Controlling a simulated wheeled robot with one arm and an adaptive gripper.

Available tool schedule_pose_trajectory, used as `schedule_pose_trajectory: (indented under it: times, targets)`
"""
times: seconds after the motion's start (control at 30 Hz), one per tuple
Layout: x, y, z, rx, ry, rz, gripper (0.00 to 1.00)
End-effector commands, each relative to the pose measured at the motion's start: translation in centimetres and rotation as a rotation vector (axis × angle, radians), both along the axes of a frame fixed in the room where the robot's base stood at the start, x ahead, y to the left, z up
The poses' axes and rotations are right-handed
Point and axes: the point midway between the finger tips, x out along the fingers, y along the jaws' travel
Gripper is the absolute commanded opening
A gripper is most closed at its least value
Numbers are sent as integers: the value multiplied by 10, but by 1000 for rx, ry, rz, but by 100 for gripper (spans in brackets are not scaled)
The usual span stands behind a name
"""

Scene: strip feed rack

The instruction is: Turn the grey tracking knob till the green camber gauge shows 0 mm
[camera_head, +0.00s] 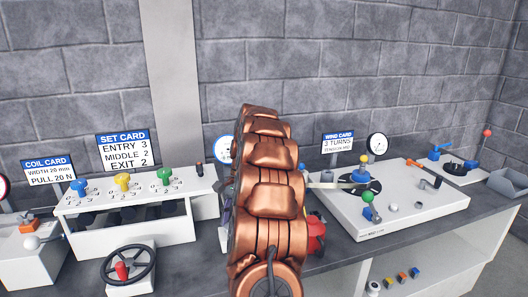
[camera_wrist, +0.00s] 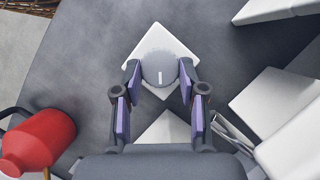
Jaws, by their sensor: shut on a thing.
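The grey tracking knob (camera_wrist: 159,64) is round, with a short white line on its face that points toward the bottom of the wrist view. It sits on a white square block (camera_wrist: 152,40) that looks turned like a diamond. My gripper (camera_wrist: 159,73) has its two purple-padded fingers on the left and right sides of the knob, shut on it. In the head view my copper-coloured arm hides the knob and most of the gripper. I cannot make out a green gauge; a blue-rimmed dial (camera_head: 222,149) is partly hidden behind my arm, its reading not legible.
White blocks (camera_wrist: 278,102) are close on the right. In the head view, a white unit with coloured knobs (camera_head: 128,222) stands left, a handwheel (camera_head: 128,264) before it, and a turntable unit (camera_head: 420,212) right.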

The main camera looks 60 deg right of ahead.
Motion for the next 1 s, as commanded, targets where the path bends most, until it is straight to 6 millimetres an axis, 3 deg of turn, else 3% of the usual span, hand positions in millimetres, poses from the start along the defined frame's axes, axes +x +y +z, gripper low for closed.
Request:
schedule_pose_trajectory:
  times: [0.57, 0.6, 0.63, 1.0]
  targets:
    - [-3, 1, -2, 4, 9, 0, 13]
    - [-3, 0, -2, 4, 9, 0, 45]
    - [-3, 0, -2, 4, 9, 0, 48]
    - [-1, 0, 2, 1, 3, -1, 49]
